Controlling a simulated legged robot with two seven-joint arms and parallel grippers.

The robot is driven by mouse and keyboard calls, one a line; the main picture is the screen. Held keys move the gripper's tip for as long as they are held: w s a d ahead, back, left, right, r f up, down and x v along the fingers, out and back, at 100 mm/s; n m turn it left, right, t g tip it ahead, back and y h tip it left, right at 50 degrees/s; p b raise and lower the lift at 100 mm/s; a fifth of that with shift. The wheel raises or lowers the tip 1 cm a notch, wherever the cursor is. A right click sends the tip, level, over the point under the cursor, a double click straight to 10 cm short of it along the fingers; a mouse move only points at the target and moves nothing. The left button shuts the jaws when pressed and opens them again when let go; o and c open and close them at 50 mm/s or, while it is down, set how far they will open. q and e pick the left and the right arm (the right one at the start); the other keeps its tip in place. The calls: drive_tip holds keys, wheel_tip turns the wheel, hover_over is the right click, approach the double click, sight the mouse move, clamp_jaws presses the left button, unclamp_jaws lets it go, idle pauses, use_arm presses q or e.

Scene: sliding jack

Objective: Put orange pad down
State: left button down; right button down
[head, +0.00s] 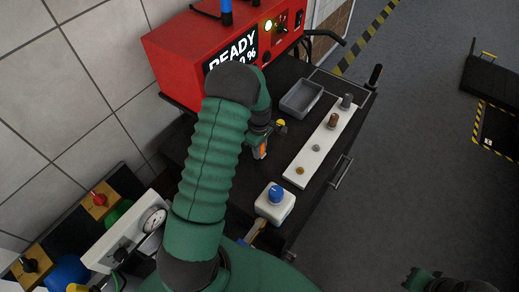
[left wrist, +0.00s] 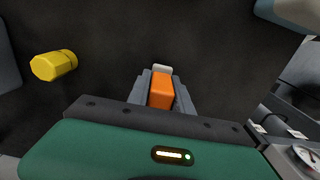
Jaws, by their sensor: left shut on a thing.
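The orange pad (head: 262,150) is a small orange block, partly hidden by my left gripper (head: 259,148) in the head view. In the left wrist view the orange pad (left wrist: 161,91) sits between the two grey fingers of my left gripper (left wrist: 160,88), which is shut on it. The gripper is over the dark top of the cabinet (head: 226,158). I cannot tell whether the pad touches that surface. Dark parts at the bottom right of the head view look like my right gripper (head: 440,280); its fingers are not clear.
A yellow knob-like piece (left wrist: 54,65) lies near the pad. A grey tray (head: 302,98), a white strip with several pegs (head: 310,160) and a white box with a blue knob (head: 275,203) are to the right. A red READY machine (head: 180,50) stands behind.

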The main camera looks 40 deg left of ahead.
use_arm(q)
drive_tip(key=shift+f, duration=0.35)
drive_tip(key=shift+a+f, duration=0.15)
drive_tip(key=shift+a, duration=0.15)
drive_tip(key=c, duration=1.5)
unclamp_jaws()
drive_tip(key=shift+a+f, duration=0.15)
drive_tip(key=shift+c, duration=0.2)
drive_tip(key=o, duration=0.4)
drive_tip(key=shift+w+r, duration=0.1)
drive_tip(key=shift+r, duration=0.2)
wheel_tip(320, 180, up, 11)
drive_tip(key=shift+f+b, duration=0.1)
drive_tip(key=shift+b, duration=0.2)
drive_tip(key=shift+r, duration=0.5)
use_arm(e)
drive_tip(key=shift+a+f, duration=0.2)
drive_tip(key=shift+a, duration=0.05)
